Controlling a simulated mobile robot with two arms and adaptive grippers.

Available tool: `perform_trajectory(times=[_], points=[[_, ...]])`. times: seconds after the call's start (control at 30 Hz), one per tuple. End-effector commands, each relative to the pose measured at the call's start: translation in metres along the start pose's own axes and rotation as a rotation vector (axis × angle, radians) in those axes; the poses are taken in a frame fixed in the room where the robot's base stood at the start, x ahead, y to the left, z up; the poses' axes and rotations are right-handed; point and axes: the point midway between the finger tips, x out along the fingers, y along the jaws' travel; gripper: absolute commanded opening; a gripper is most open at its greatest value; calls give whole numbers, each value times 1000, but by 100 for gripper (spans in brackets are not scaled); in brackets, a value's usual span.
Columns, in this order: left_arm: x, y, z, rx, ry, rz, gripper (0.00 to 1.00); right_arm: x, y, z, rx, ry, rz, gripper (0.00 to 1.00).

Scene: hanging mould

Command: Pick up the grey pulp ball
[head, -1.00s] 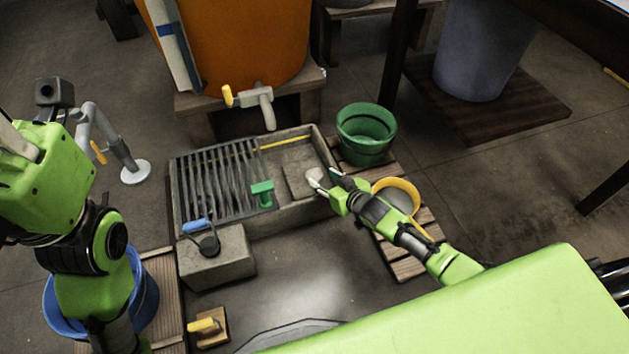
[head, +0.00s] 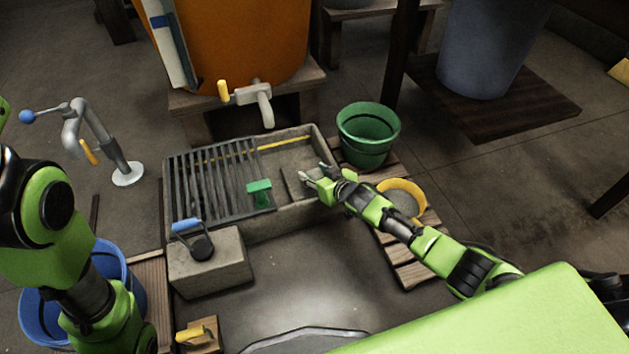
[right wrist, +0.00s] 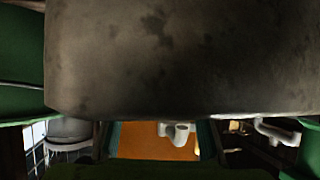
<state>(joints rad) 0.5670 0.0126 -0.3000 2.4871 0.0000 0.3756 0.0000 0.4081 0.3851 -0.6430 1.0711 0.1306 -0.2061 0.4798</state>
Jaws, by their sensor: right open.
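I cannot pick out the grey pulp ball for certain in the head view. My right gripper (head: 314,174) is open at the right end of the stone trough (head: 295,217), over its inside. Nothing shows clearly between its fingers. In the right wrist view a large, dirty grey surface (right wrist: 180,60) with rounded lower corners fills the upper part, very close to the camera. I cannot tell what it is. My left gripper is outside the frame.
A green bucket (head: 367,148) and a yellow-rimmed container (head: 403,186) stand beside my right arm. A slatted grate (head: 205,180) covers the trough's left part. Behind are a tap (head: 262,95) and an orange tank (head: 250,45). A blue bucket (head: 118,262) is lower left.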

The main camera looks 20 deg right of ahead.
Motion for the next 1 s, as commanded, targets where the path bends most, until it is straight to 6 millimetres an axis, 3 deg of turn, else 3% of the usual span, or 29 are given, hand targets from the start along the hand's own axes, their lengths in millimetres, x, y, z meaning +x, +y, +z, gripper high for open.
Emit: perform_trajectory(times=[0.27, 0.37, 0.4, 0.9, 1.0], points=[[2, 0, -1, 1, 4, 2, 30, 1, 0, -1, 0, 0, -1, 41], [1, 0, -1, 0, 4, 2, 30, 1, 0, -1, 0, 0, -1, 15], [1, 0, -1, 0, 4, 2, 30, 1, 0, -1, 0, 0, 0, 13], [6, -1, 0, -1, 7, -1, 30, -4, 0, -10, 1, 2, -1, 13], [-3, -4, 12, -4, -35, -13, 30, -9, 0, -20, 1, 2, -1, 13]])
